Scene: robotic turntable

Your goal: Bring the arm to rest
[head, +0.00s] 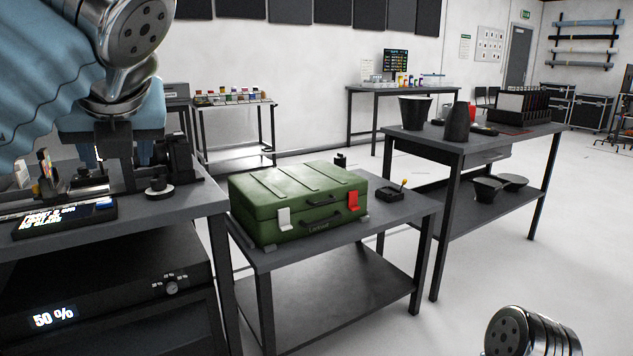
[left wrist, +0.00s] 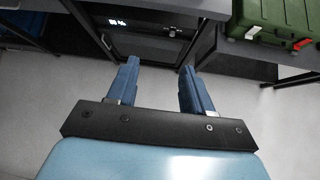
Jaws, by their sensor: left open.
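My left arm comes in from the upper left of the head view, with its pale blue wrist above the left bench. My left gripper (left wrist: 158,68) shows in the left wrist view with its two blue fingers apart and nothing between them. It points over the floor toward a black cabinet; the fingers appear clear of it. In the head view the fingertips are hard to make out against the dark equipment. A silver joint of my right arm shows at the lower right of the head view; the right gripper is out of sight.
A green case (head: 293,199) with one white and one red latch sits on a low table (head: 405,212). A black cabinet (head: 120,300) with a "50 %" display is at the left. Another bench (head: 452,141) holds dark containers. Pale floor is open at the right.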

